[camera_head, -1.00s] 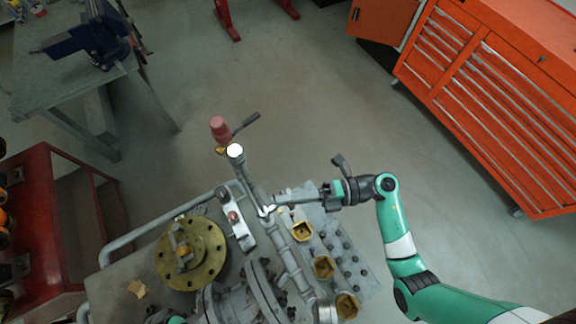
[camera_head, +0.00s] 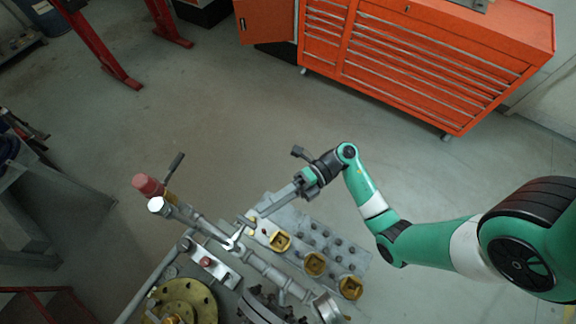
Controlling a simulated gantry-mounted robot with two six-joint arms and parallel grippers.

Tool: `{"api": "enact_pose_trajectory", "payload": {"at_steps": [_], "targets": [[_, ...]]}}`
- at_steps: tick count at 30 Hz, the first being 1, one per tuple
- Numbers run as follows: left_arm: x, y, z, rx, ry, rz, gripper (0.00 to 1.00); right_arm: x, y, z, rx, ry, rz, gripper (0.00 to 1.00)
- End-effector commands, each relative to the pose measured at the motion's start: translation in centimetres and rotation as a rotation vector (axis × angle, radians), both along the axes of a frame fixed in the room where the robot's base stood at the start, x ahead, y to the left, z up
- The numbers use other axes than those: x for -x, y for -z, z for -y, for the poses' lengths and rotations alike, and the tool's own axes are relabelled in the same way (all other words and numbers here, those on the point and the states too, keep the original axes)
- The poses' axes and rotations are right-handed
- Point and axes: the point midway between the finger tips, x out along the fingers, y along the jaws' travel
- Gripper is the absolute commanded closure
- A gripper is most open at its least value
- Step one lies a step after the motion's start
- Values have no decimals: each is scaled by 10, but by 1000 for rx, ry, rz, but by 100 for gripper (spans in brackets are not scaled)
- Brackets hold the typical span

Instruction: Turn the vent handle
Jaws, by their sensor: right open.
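The gate valve assembly has a grey pipe (camera_head: 258,263) running diagonally across the lower middle of the head view. A red cap (camera_head: 148,185) and a black lever handle (camera_head: 174,165) sit at its upper left end. I cannot tell for sure which part is the vent handle. My right gripper (camera_head: 240,231) reaches in from the right, its open fingertips close over the pipe's middle. Whether they touch the pipe or a small part there is unclear. The black lever stands apart from the gripper, to its upper left. My left gripper is out of view.
Several brass hex fittings (camera_head: 315,264) sit on the grey bolted plate just right of the pipe. A brass flange (camera_head: 193,300) is at the bottom left. An orange tool cabinet (camera_head: 420,60) stands at the back. The floor between is clear.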

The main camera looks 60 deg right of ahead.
Motion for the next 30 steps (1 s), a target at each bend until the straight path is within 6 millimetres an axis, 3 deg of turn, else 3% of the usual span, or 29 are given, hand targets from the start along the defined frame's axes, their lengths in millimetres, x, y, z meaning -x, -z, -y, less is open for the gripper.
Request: {"api": "enact_pose_trajectory", "payload": {"at_steps": [3, 9, 27, 30], "targets": [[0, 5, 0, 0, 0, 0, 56, 12, 1, 26, 1, 7, 2, 56], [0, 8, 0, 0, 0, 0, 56, 26, 0, 49, 0, 2, 0, 56], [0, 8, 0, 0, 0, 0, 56, 28, -1, 51, 0, -1, 0, 56], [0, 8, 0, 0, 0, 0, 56, 21, -9, 52, -3, 14, 29, 56]]}}
